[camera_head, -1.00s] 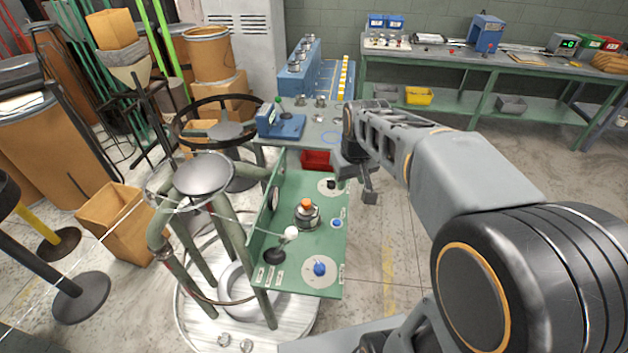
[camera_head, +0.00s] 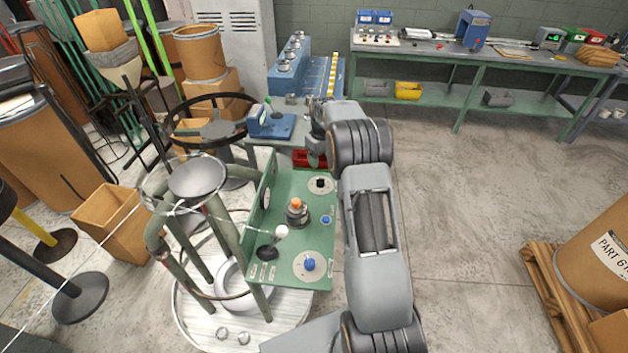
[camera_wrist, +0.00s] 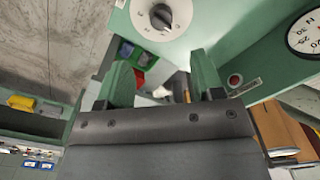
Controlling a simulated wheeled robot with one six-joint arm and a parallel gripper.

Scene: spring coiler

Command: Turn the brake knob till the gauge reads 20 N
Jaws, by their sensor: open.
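A black knob (camera_head: 320,183) sits on a pale round dial at the far end of the green panel (camera_head: 290,190). It shows larger in the wrist view (camera_wrist: 160,17), with a white pointer mark. A blue knob (camera_head: 309,264) sits on another dial at the near end; I cannot read which knob is the brake. The gauge (camera_head: 265,200) is nearly edge-on; in the wrist view its dial (camera_wrist: 305,35) is cut off and the needle cannot be read. My gripper (camera_wrist: 163,75) is open, its green fingers apart and empty, off the black knob. In the head view it is mostly hidden beyond my wrist.
An orange-topped post (camera_head: 296,205), a white ball lever (camera_head: 282,231) and a blue button (camera_head: 326,219) stand on the panel. A red bin (camera_head: 312,158) lies beyond it. A wire reel stand (camera_head: 197,180) is at left.

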